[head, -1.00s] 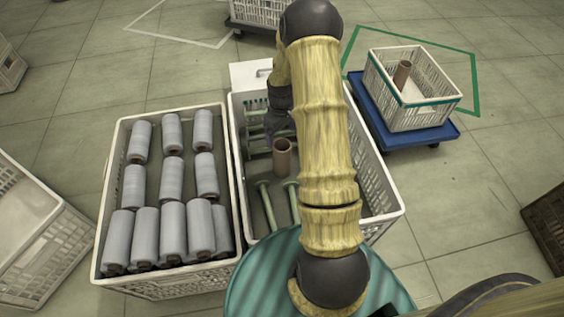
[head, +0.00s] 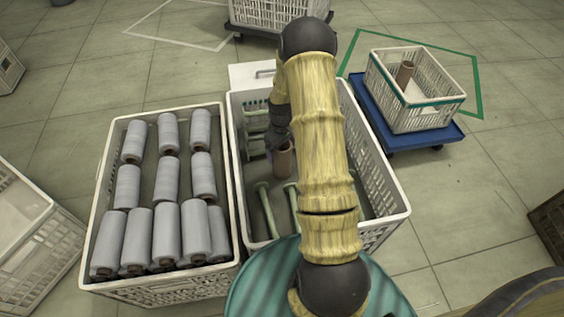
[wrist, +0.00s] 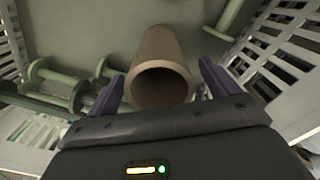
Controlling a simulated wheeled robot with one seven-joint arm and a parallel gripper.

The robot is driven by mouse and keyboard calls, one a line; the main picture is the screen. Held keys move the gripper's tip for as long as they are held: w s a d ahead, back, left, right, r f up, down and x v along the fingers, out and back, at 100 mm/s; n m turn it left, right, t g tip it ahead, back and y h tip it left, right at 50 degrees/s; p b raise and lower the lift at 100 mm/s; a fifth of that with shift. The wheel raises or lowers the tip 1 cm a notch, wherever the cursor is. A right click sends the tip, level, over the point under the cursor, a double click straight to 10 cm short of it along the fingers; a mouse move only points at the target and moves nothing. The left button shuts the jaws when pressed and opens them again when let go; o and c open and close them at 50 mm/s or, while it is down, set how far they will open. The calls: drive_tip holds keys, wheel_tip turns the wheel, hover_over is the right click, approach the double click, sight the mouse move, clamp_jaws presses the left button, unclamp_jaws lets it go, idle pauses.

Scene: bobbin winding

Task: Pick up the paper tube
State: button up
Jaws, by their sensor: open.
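The brown paper tube (head: 284,163) stands upright in the middle crate (head: 237,185), partly hidden behind my gripper in the head view. In the wrist view, the paper tube (wrist: 160,70) shows its open end toward the camera. My gripper (wrist: 155,90) is open, with one purple finger on each side of the tube. I see a gap on the right side; on the left I cannot tell whether the finger touches. In the head view my gripper (head: 281,140) is at the tube's top, mostly hidden by my arm.
Green bobbins (head: 267,210) lie in the same crate around the tube; several show at the left in the wrist view (wrist: 50,85). A crate of wrapped grey rolls (head: 167,180) stands to the left. Another tube (head: 405,73) stands in a green-banded crate (head: 440,107) on a blue dolly (head: 385,127).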

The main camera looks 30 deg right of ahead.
wheel_tip(320, 180, down, 3)
drive_tip(key=shift+s+f+b, duration=0.1)
drive_tip(key=shift+f+b, duration=0.05)
drive_tip(key=shift+b, duration=0.65)
drive_tip(key=shift+c, duration=0.5)
drive_tip(key=c, duration=1)
